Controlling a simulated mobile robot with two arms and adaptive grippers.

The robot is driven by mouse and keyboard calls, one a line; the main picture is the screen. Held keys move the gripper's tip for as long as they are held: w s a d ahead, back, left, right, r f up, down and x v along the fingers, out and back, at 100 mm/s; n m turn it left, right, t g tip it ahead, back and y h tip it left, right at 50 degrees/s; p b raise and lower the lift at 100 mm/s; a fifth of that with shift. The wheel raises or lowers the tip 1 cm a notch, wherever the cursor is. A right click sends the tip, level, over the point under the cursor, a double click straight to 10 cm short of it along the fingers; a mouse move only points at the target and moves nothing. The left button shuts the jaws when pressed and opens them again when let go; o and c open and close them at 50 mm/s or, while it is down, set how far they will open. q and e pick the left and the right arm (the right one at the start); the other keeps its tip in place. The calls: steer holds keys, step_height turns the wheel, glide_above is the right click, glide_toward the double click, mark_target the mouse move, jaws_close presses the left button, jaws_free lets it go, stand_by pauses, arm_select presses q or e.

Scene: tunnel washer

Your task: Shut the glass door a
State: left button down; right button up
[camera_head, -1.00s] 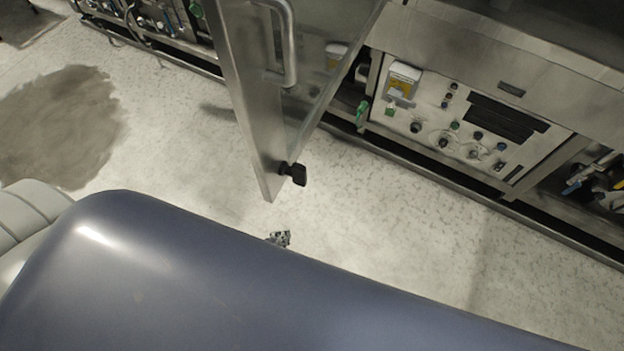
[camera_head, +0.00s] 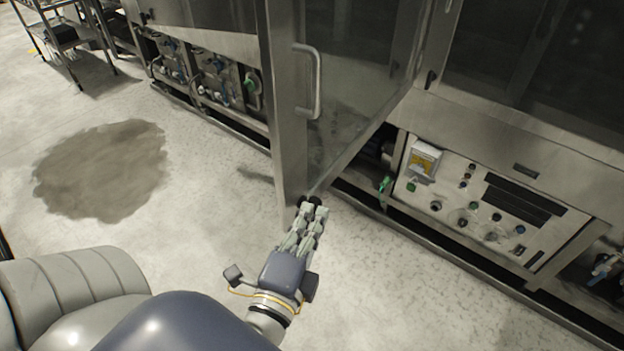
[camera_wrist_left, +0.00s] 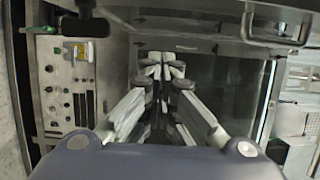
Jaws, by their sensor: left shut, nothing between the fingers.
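The glass door a (camera_head: 350,85) stands open, swung out from the washer, with a metal frame and a vertical bar handle (camera_head: 316,82). My left gripper (camera_head: 314,209) is shut and empty. In the head view it overlaps the lower free corner of the door; I cannot tell if it touches. In the left wrist view the fingers (camera_wrist_left: 162,68) are together in front of the dark glass (camera_wrist_left: 215,85), and the handle (camera_wrist_left: 275,35) shows at the upper right. My right gripper is not in view.
The washer's control panel (camera_head: 480,205) with knobs is right of the door, below the dark machine front. A wet patch (camera_head: 100,170) lies on the floor at the left. A metal shelf cart (camera_head: 70,30) stands at the far left. The floor in front is clear.

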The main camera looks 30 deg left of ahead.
arm_select(q)
steer(key=w+a+p, duration=0.4)
steer(key=w+a, duration=0.2)
steer(key=w, duration=0.2)
steer(key=shift+w+p, duration=0.25)
steer(key=shift+p, duration=0.1)
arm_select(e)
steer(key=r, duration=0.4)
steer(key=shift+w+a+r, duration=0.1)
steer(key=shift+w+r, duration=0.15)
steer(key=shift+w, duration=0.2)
